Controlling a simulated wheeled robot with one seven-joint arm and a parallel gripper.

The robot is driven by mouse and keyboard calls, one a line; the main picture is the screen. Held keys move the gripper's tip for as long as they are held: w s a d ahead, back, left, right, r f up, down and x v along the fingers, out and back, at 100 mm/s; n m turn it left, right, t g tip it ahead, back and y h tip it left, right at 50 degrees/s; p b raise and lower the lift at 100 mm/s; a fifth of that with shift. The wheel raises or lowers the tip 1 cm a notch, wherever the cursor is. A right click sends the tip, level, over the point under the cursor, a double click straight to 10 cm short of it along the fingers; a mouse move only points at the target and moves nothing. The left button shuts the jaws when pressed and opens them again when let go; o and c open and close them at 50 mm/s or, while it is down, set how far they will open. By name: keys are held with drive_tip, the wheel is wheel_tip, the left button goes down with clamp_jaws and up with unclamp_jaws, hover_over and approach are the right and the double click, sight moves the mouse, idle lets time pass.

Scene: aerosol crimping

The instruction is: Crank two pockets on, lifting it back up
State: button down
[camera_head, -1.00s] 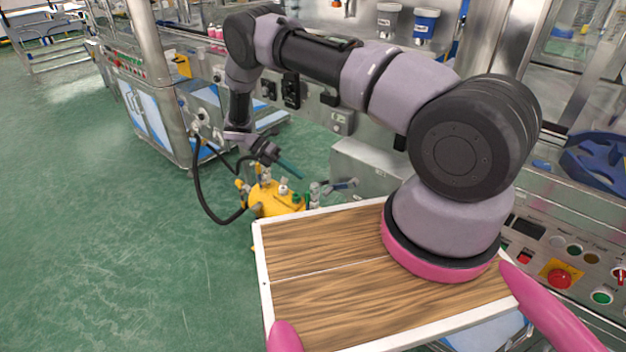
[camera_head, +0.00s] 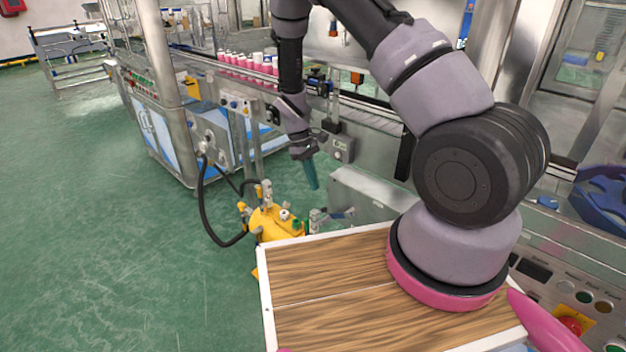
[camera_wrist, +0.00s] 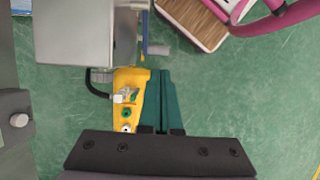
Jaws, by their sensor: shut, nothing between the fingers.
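My gripper (camera_head: 311,184) hangs fingers down above the floor beside the conveyor line. Its teal fingers are shut together and empty. In the wrist view the fingers (camera_wrist: 161,78) reach past the right side of the yellow tank (camera_wrist: 126,82), with no visible contact. In the head view the yellow tank (camera_head: 272,224), with valves and green fittings on top, is below and left of my fingertips. A small blue-grey handle (camera_head: 343,213) sticks out by the grey metal housing (camera_head: 365,188); it also shows in the wrist view (camera_wrist: 158,49). I cannot make out a crank or its pockets.
A black hose (camera_head: 204,208) loops from the machine to the tank. Several pink bottles (camera_head: 235,60) stand on the conveyor behind my forearm. A control panel (camera_head: 580,295) is at the right. The green floor (camera_head: 110,230) at left is open.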

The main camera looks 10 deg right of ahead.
sight(324, 219)
drive_tip(key=x, duration=1)
drive_tip(key=shift+s+d+f+g+h, duration=0.1)
drive_tip(key=shift+s+f+g+h, duration=0.1)
drive_tip(key=shift+f+g+h, duration=0.45)
drive_tip(key=shift+f+y, duration=0.25)
drive_tip(key=v, duration=1.4)
drive_tip(key=shift+w, duration=0.2)
drive_tip(key=shift+f, duration=0.1)
